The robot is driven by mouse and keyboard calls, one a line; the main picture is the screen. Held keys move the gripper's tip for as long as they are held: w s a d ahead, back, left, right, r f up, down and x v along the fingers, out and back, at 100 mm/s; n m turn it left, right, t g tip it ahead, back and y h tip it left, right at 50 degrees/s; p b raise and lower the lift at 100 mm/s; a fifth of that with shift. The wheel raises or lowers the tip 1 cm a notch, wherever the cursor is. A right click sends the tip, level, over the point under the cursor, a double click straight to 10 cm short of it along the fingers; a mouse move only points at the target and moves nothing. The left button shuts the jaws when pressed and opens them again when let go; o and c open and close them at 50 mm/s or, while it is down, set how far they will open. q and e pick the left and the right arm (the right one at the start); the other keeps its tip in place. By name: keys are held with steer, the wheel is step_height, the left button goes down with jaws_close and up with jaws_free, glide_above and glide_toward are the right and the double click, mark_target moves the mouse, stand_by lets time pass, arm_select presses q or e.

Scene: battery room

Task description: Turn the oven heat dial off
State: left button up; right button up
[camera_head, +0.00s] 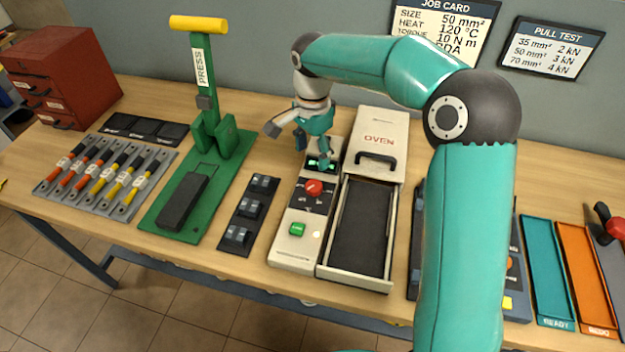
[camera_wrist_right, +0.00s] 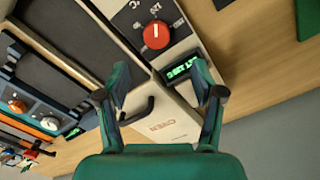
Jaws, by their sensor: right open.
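The oven's heat dial (camera_head: 314,187) is a round red knob with a white pointer on a dark scale, set in the pale control panel; the knob also shows in the wrist view (camera_wrist_right: 156,34). A lit green display (camera_wrist_right: 184,68) sits beside it; its digits are hard to read. A green button (camera_head: 297,229) is at the panel's front end. My right gripper (camera_head: 311,150) is open and empty, above the display end of the panel and apart from the dial. In the wrist view its two fingers (camera_wrist_right: 158,76) are spread, with the dial beyond them. My left gripper is not in view.
The oven (camera_head: 380,128) has a black handle and an open drawer (camera_head: 360,228) right of the panel. Left stand a dark switch strip (camera_head: 240,218), a green press (camera_head: 190,190) and cables. Teal (camera_head: 545,265) and orange (camera_head: 585,270) trays lie right.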

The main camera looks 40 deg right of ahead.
mark_target(314, 185)
steer(key=f, duration=0.6)
steer(key=f+p, duration=0.1)
steer(key=f, duration=0.3)
steer(key=shift+s, duration=0.25)
steer(key=c, duration=1.1)
steer(key=shift+c, duration=0.2)
